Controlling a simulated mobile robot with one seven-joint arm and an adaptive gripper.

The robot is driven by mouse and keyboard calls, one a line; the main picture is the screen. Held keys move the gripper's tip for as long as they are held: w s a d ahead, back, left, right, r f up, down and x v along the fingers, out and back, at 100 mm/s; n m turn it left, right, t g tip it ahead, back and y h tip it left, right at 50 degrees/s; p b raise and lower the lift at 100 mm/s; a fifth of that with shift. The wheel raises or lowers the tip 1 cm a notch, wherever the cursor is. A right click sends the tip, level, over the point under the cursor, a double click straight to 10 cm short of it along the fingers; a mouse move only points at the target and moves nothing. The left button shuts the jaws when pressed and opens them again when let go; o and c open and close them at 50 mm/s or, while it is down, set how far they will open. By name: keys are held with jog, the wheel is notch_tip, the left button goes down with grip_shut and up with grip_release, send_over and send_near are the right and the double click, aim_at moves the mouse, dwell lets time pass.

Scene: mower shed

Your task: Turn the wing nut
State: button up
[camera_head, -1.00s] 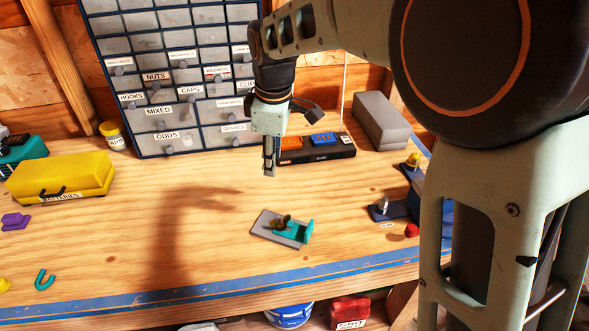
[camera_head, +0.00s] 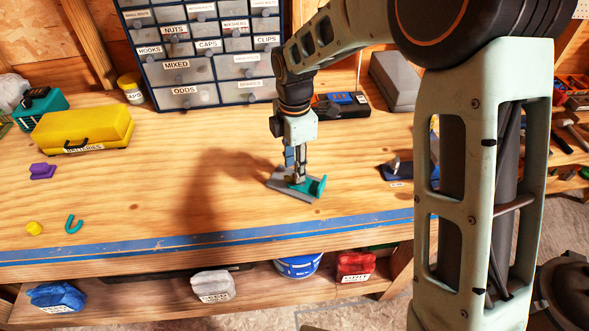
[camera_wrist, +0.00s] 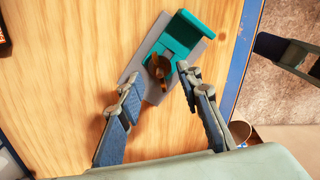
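The wing nut (camera_wrist: 159,67) is brown and sits on a grey plate with a teal bracket (camera_wrist: 186,38) in the wrist view. In the head view my gripper hides the nut, while the grey plate (camera_head: 287,190) and teal bracket (camera_head: 316,187) show around the fingertips.
A blue fixture (camera_head: 398,170) stands to the right on the bench. A black tray (camera_head: 340,105) and a grey box (camera_head: 395,80) are behind. A yellow batteries case (camera_head: 82,130) is at the left. The wood around the plate is clear, with a blue front edge (camera_head: 200,240).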

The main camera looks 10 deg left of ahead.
jog(key=shift+f, duration=1.25)
grip_shut()
